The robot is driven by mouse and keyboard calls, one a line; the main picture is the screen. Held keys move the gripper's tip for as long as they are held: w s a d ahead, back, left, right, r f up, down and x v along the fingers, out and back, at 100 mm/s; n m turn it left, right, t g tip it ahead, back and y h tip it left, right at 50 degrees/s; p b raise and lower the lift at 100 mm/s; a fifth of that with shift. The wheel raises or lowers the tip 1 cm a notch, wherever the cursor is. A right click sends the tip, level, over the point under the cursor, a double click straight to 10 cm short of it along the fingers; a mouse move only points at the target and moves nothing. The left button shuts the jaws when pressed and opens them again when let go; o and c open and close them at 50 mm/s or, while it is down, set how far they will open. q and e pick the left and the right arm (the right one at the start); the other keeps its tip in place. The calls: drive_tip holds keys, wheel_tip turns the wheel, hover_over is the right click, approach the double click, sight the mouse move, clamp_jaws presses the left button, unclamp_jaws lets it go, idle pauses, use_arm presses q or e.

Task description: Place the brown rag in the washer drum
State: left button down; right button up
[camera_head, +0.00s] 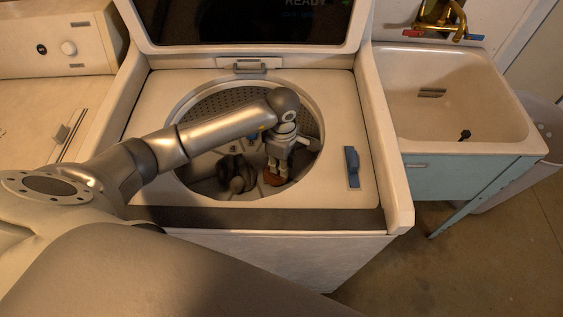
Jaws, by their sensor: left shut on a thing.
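The washer (350,120) stands open in the middle, with its lid raised at the back. Its round drum opening (192,101) shows perforated grey walls and a dark agitator (236,172) inside. My left arm reaches in from the left across the opening. My left gripper (275,174) points down inside the drum opening, right of the agitator. It is shut on a small reddish-brown cloth, the brown rag (274,180), which shows at its fingertips. Most of the rag is hidden by the fingers. I cannot tell whether it touches the drum floor. My right gripper is not in view.
A utility sink (450,95) with a brass faucet (440,16) stands to the right. A blue-grey piece (352,167) sits on the washer top right of the opening. Another appliance (50,85) is at the left. The opening's rim surrounds my gripper.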

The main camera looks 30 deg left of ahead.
use_arm(q)
drive_tip(key=shift+f, duration=0.5)
drive_tip(key=shift+f, duration=0.1)
drive_tip(key=shift+f, duration=0.15)
drive_tip(key=c, duration=1.4)
unclamp_jaws()
drive_tip(key=shift+o, duration=0.5)
